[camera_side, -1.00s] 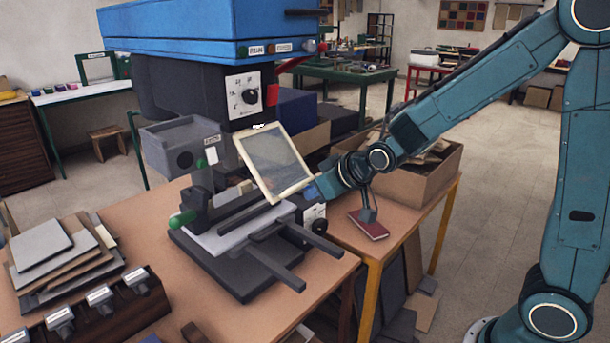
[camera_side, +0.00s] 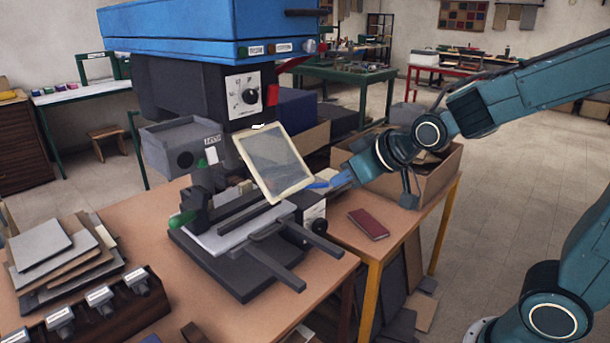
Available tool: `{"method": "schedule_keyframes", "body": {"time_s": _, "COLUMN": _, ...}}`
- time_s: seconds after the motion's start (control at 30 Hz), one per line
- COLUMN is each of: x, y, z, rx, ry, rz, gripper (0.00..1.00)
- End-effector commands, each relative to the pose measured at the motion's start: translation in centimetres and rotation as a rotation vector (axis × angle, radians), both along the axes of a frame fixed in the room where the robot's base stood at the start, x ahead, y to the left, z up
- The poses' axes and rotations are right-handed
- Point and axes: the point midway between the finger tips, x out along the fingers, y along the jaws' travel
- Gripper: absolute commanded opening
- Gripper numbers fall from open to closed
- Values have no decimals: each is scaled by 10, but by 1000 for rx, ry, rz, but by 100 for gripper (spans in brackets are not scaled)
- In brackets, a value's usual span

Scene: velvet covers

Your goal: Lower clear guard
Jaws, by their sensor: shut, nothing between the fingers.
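The clear guard (camera_side: 272,164) is a see-through pane in a cream frame. It stands tilted up at the front of the blue and black press (camera_side: 205,85), above the grey press bed (camera_side: 238,232). My gripper (camera_side: 318,184) is shut and empty, with blue fingertips just right of the guard's lower right edge. I cannot tell whether the fingertips touch the frame.
A dark red book (camera_side: 368,224) lies on the right-hand table below my gripper. A cardboard box (camera_side: 435,180) stands behind my wrist. Two dark rails (camera_side: 318,240) stick out from the press bed. Stacked boards (camera_side: 50,255) lie at the left.

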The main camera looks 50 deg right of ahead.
Motion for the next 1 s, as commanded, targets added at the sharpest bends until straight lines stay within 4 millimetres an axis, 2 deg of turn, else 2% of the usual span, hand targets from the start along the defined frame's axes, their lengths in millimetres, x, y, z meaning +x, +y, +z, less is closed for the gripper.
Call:
{"method": "schedule_keyframes", "body": {"time_s": 0.37, "x": -4, "y": 0, "z": 4, "rx": 4, "ry": 0, "rz": -3, "gripper": 0}}
{"method": "schedule_keyframes", "body": {"time_s": 0.57, "x": -1, "y": 0, "z": 8, "rx": 61, "ry": 11, "rz": -54, "gripper": 0}}
{"method": "schedule_keyframes", "body": {"time_s": 0.77, "x": 4, "y": 1, "z": 18, "rx": 207, "ry": 41, "rz": -190, "gripper": 0}}
{"method": "schedule_keyframes", "body": {"time_s": 1.0, "x": 9, "y": 1, "z": 35, "rx": 438, "ry": 90, "rz": -424, "gripper": 0}}
